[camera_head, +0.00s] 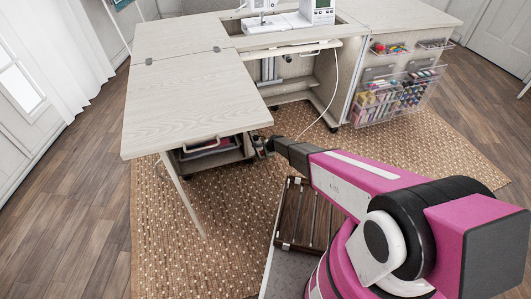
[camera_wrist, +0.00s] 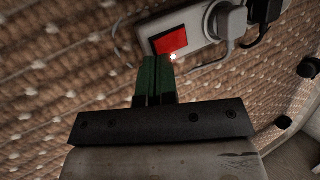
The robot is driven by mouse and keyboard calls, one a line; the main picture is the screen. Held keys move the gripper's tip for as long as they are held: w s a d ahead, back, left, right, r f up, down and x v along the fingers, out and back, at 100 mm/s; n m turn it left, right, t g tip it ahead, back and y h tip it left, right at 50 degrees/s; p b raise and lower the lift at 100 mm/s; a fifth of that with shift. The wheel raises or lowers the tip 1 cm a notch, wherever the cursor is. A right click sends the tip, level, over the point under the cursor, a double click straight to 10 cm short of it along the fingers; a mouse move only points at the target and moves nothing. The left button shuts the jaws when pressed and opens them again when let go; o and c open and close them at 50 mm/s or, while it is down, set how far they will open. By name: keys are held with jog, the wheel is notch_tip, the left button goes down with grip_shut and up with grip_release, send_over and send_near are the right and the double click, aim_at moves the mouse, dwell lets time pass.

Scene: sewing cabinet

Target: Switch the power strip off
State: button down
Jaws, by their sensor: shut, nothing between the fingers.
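The white power strip (camera_wrist: 200,28) lies on the woven rug in the wrist view. Its red rocker switch (camera_wrist: 170,42) is at the near end, with a small bright red glow (camera_wrist: 173,57) at the switch's lower edge. A white plug (camera_wrist: 230,20) and a black plug (camera_wrist: 264,12) sit in its sockets. My gripper (camera_wrist: 156,62) is shut and empty, its green fingertips just below the switch; I cannot tell whether they touch it. In the head view my gripper (camera_head: 264,146) reaches low beside the cabinet, and the strip is not clearly visible there.
The sewing cabinet's extended leaf (camera_head: 190,100) overhangs on the left, with a thin leg (camera_head: 183,195) under it. A low drawer (camera_head: 210,150) stands beside my gripper. A white cord (camera_head: 329,95) hangs from the cabinet top. The rug (camera_head: 165,240) is open at front left.

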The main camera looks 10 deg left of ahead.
jog(key=shift+x, duration=1.05)
jog(key=shift+r, duration=0.1)
jog(key=shift+v, duration=2.95)
jog(key=s+d+r+n+g+h, duration=0.1)
jog(key=s+d+r+n, duration=0.25)
jog(key=d+r, duration=0.85)
jog(key=s+d+r+n+h, duration=0.1)
jog(key=s+d+r+n, duration=0.25)
jog(key=d+r, duration=0.9)
jog(key=s+d+r+n+g+h, duration=0.2)
jog(key=s+d+r+n, duration=0.3)
jog(key=s+d+r, duration=1.2)
notch_tip(320, 180, up, 4)
jog(key=shift+s+d+f+h, duration=0.1)
jog(key=shift+s+d+h, duration=0.2)
jog(key=shift+h, duration=0.2)
